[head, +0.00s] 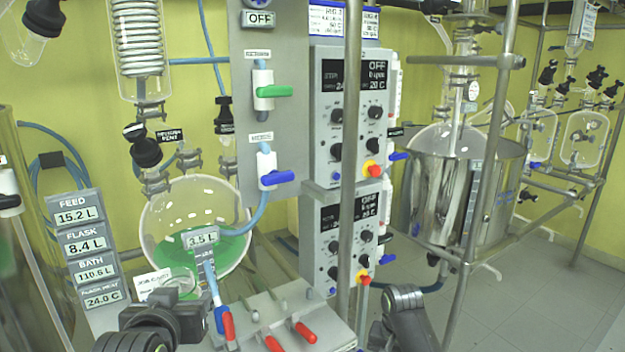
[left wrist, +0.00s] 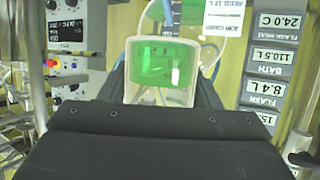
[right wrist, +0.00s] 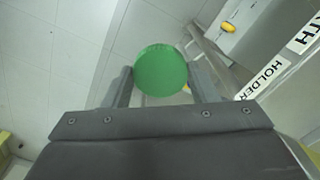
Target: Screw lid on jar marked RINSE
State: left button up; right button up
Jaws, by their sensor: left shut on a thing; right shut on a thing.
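My left gripper (left wrist: 163,88) is shut on a clear jar (left wrist: 163,96) in the left wrist view. Green shows in or through the jar; I cannot read a RINSE marking on it. In the head view the left gripper (head: 172,298) is at lower left, in front of the round flask. My right gripper (right wrist: 160,84) is shut on a round green lid (right wrist: 161,70), held between its fingertips in the right wrist view. In the head view only part of the right arm shows at the bottom, and the lid is not seen. Jar and lid are apart.
A round flask (head: 165,215) with green liquid hangs behind the left gripper. A bench panel with red-handled valves (head: 306,333) and a steel post (head: 350,170) stand between the arms. A steel bath (head: 425,190) is at right. Control boxes (head: 333,150) stand at the middle.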

pick_arm(q)
jog(key=shift+s+d+r+m+h, duration=0.4)
jog(key=shift+d+r+m+h, duration=0.25)
jog(key=shift+d+r, duration=0.2)
pick_arm(e)
jog(key=shift+r, duration=0.35)
pick_arm(q)
jog(key=shift+a, duration=0.1)
jog(key=shift+d+f+m+h, duration=0.2)
jog(key=shift+f+m+h, duration=0.05)
jog(key=shift+f+h, duration=0.2)
jog(key=s+d+f+m+g+h, duration=0.3)
jog(key=d+f+m+g+h, duration=0.3)
jog(key=d+f+m, duration=0.1)
jog(key=s+d+f+m+g+h, duration=0.4)
jog(key=d+f+m+g+h, duration=0.2)
jog(key=f+m, duration=0.3)
jog(key=shift+d+f+m+g+h, duration=0.3)
jog(key=shift+d+f, duration=0.4)
jog(key=shift+f, duration=0.9)
